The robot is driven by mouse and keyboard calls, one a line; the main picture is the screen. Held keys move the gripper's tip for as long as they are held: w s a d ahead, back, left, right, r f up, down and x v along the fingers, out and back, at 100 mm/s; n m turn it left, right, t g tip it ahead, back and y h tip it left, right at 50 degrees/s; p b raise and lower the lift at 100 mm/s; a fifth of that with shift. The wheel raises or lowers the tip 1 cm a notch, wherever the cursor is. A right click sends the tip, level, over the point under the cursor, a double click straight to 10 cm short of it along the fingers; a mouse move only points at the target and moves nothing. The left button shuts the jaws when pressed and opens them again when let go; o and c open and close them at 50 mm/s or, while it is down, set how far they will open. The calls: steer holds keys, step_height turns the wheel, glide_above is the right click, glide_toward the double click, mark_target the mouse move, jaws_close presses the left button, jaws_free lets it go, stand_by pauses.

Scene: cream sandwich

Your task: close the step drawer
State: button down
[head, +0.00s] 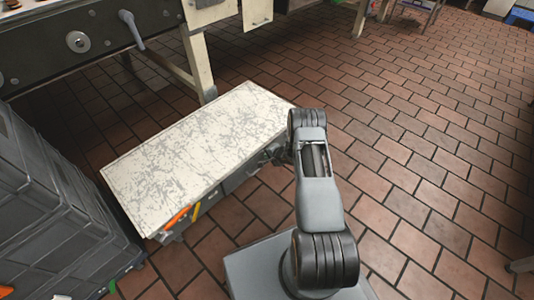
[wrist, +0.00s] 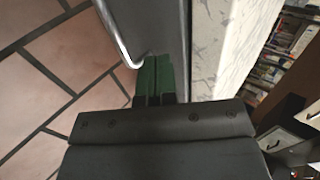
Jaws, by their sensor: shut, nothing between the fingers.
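The step (head: 200,140) is a low bench with a worn, scratched white top, left of my arm in the head view. Its grey drawer front (head: 240,176) shows along the side facing me. In the wrist view the grey metal front (wrist: 165,25) carries a curved chrome handle (wrist: 112,38). My gripper (wrist: 154,78) is shut and empty, its green fingertips close to the front beside the lower end of the handle. Whether they touch it I cannot tell. In the head view my arm hides most of the gripper. How far the drawer stands out is unclear.
Grey stacked crates (head: 50,200) stand at the left. A dark machine (head: 80,40) on pale legs is behind the step. Orange and yellow pieces (head: 178,218) show at the step's near corner. The tiled floor (head: 430,130) at the right is clear.

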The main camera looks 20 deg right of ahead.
steer(key=s+d+f+p+v, duration=0.1)
steer(key=p+v, duration=0.3)
steer(key=v, duration=0.7)
steer(key=w+d+r+n+h+p, duration=0.15)
steer(key=r+p, duration=0.35)
steer(key=r, duration=0.7)
steer(key=w+r+n+h+p, duration=0.2)
steer(key=r+h+p, duration=0.15)
steer(key=r, duration=0.75)
steer(key=s+a+r+n+g+h+p, duration=0.2)
steer(key=r+p, duration=0.6)
steer(key=r, duration=1.2)
steer(key=s+a+r+n+g+y+p, duration=0.1)
steer(key=s+a+r+n+p, duration=0.1)
steer(key=s+a+r+p, duration=0.2)
steer(key=s+a+r+n+g+y+p, duration=0.1)
steer(key=s+a+r+n+p, duration=0.2)
steer(key=s+r, duration=0.8)
steer(key=s+a+r+n+g+y+p, duration=0.1)
steer(key=s+a+r+n+p, duration=0.1)
steer(key=s+a+r+p, duration=0.5)
step_height(320, 180, up, 4)
steer(key=shift+s+a+r+n, duration=0.2)
steer(key=shift+s+a+n, duration=0.15)
steer(key=shift+s+a, duration=0.35)
